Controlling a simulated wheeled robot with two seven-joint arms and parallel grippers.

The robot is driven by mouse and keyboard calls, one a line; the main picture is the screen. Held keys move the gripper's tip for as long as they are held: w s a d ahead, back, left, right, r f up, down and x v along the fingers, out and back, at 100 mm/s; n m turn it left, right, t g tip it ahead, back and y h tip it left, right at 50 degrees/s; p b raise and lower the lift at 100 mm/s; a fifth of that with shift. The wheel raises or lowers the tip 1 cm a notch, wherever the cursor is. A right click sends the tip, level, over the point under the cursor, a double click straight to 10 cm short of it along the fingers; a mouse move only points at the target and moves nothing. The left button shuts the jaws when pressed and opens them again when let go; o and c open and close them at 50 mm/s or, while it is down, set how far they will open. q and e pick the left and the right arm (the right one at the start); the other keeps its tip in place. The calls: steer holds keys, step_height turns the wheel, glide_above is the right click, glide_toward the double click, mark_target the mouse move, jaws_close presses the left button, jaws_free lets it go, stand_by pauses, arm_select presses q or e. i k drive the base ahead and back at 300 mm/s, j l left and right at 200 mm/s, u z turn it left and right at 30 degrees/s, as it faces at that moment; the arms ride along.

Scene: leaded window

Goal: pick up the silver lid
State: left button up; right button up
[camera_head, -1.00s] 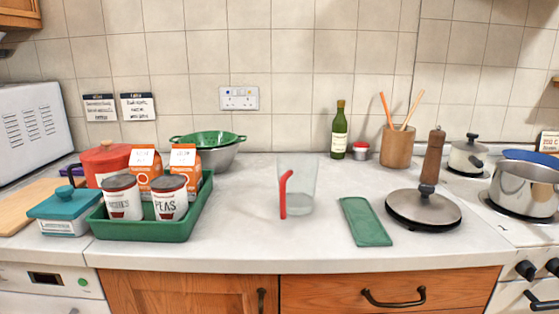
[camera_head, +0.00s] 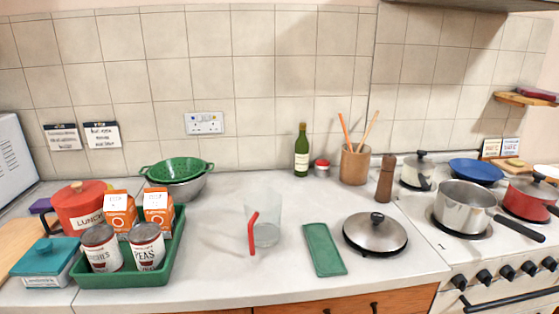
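The silver lid (camera_head: 375,233) lies on the worktop in the head view, right of centre. It is round with a dark rim and a small dark knob on top. It seems to rest on a dark round base, though I cannot tell whether that is a separate thing. Neither of my grippers shows in this view.
A green folded cloth (camera_head: 324,249) lies just left of the lid, and a wooden pepper mill (camera_head: 385,178) stands behind it. A clear glass with a red straw (camera_head: 254,233) stands further left. The hob with a steel saucepan (camera_head: 465,207) is to the right.

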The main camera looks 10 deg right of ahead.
mark_target(376, 232)
steer(key=z, duration=1.4)
steer(key=i+l, duration=0.6)
